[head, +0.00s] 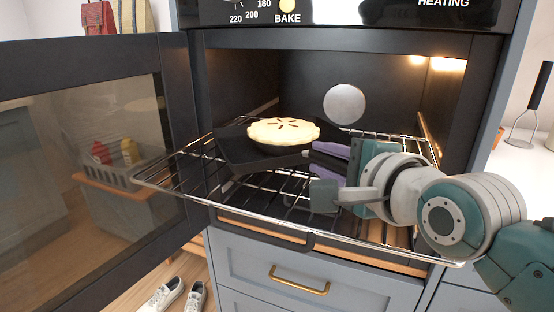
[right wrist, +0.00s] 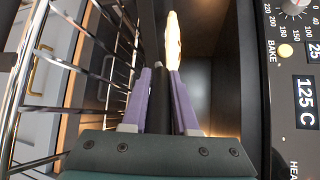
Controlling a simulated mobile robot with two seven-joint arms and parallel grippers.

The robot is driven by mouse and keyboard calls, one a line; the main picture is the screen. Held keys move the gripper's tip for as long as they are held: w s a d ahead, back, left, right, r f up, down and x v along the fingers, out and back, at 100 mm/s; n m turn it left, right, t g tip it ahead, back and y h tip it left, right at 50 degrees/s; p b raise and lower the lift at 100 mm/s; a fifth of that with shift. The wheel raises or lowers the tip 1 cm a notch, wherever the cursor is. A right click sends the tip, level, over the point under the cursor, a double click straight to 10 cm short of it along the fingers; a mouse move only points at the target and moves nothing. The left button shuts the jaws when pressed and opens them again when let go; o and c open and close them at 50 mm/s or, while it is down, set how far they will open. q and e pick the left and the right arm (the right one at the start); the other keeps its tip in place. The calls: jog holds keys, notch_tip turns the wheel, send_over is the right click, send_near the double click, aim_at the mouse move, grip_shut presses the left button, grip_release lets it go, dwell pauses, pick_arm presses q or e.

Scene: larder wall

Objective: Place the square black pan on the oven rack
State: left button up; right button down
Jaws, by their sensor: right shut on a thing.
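The square black pan (head: 235,150) is level over the pulled-out oven rack (head: 160,183), inside the oven opening, with a pie (head: 283,131) on it. My right gripper (head: 318,152) comes in from the right and is shut on the pan's handle. In the right wrist view the purple fingers (right wrist: 161,80) lie on both sides of the dark handle (right wrist: 159,85), and the pan shows edge-on close to the rack wires (right wrist: 108,65). I cannot tell whether the pan touches the rack. My left gripper is not in view.
The oven door (head: 90,170) stands open at the left. A round oven light (head: 344,103) is on the back wall. The rack's front and right parts are bare. A drawer with a brass handle (head: 300,281) is below, and shoes (head: 172,297) lie on the floor.

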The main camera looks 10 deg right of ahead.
jog(key=shift+r, duration=0.2)
jog(key=c, duration=1.1)
grip_release()
jog(key=shift+f, duration=0.25)
jog(key=o, duration=0.4)
jog(key=shift+r, duration=0.15)
jog(key=shift+s, duration=0.2)
jog(key=p+v, duration=0.2)
jog(key=v, duration=0.8)
jog(key=shift+s+d+r, duration=0.1)
jog(key=shift+s, duration=0.1)
jog(key=shift+s+r, duration=0.15)
jog(key=shift+s, duration=0.35)
